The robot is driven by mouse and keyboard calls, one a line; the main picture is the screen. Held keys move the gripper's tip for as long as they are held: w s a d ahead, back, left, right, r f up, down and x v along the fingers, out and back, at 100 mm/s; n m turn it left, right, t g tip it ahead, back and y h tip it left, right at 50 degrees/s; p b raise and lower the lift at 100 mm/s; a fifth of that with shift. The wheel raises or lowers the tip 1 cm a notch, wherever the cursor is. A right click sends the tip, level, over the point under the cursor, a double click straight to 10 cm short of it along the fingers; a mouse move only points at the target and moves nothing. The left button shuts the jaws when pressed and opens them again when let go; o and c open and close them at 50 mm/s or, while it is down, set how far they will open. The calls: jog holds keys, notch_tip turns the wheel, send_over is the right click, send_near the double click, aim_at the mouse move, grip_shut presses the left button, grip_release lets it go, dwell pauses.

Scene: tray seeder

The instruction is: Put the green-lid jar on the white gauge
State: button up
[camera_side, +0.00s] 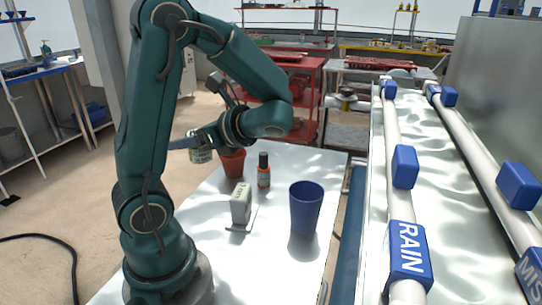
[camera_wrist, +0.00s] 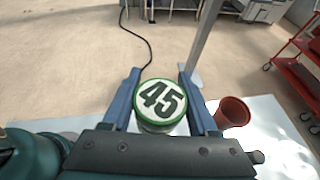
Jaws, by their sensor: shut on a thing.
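The green-lid jar (camera_wrist: 161,103) is between my gripper's (camera_wrist: 160,84) two blue fingers in the wrist view. Its lid has a green rim and a white top marked 45. My gripper (camera_side: 192,143) is shut on the jar and holds it up at the far left side of the table in the side view, where the jar body (camera_side: 201,156) shows below the fingers. The white gauge (camera_side: 241,204) stands on the white table, nearer the camera and to the right of the jar, with a thin flat plate at its foot. The gauge is not visible in the wrist view.
A terracotta pot (camera_side: 232,162) stands close to the held jar and also shows in the wrist view (camera_wrist: 232,112). A dark bottle with an orange label (camera_side: 263,171) and a blue cup (camera_side: 306,207) stand to the right. Pipes with blue blocks (camera_side: 405,167) run along the right.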

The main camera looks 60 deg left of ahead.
jog(key=w+d+f, duration=0.2)
jog(key=w+f, duration=0.5)
jog(key=f, duration=0.1)
jog(key=shift+f, duration=0.2)
jog(key=shift+f, duration=0.1)
jog(key=o, duration=1.4)
